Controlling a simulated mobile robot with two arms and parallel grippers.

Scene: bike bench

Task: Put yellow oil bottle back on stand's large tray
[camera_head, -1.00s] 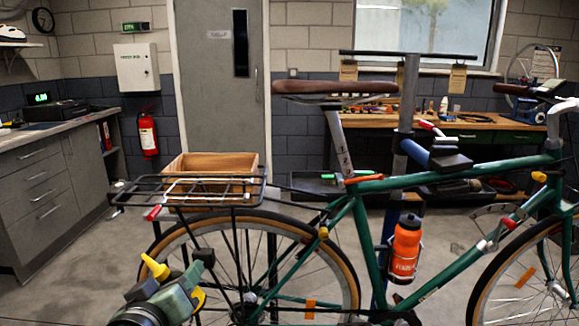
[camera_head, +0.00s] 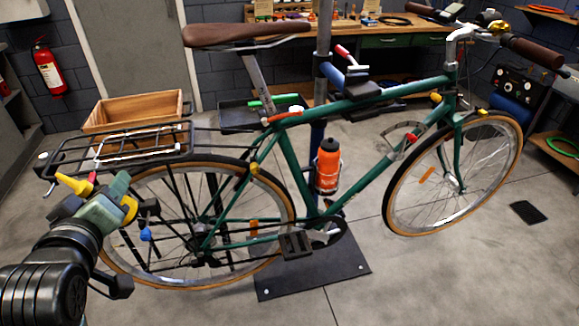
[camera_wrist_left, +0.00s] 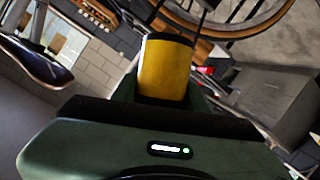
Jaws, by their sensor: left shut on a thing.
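My left gripper (camera_head: 122,196) is shut on the yellow oil bottle, in front of the bike's rear rack. The bottle's yellow nozzle (camera_head: 74,184) sticks out to the left, and part of its yellow body shows right of the fingers. In the left wrist view the yellow oil bottle (camera_wrist_left: 165,70) is between the fingers. A black tray (camera_head: 236,117) is by the work stand's post (camera_head: 318,130), behind the bike, with a green-handled tool over it. The bike partly hides this tray. My right gripper is not in view.
The green bike (camera_head: 290,165) stands between my left gripper and the tray. Its rear rack (camera_head: 120,152) and brown saddle (camera_head: 245,32) are near. A wooden crate (camera_head: 135,108) is behind the rack. The stand's base plate (camera_head: 335,270) lies on the floor.

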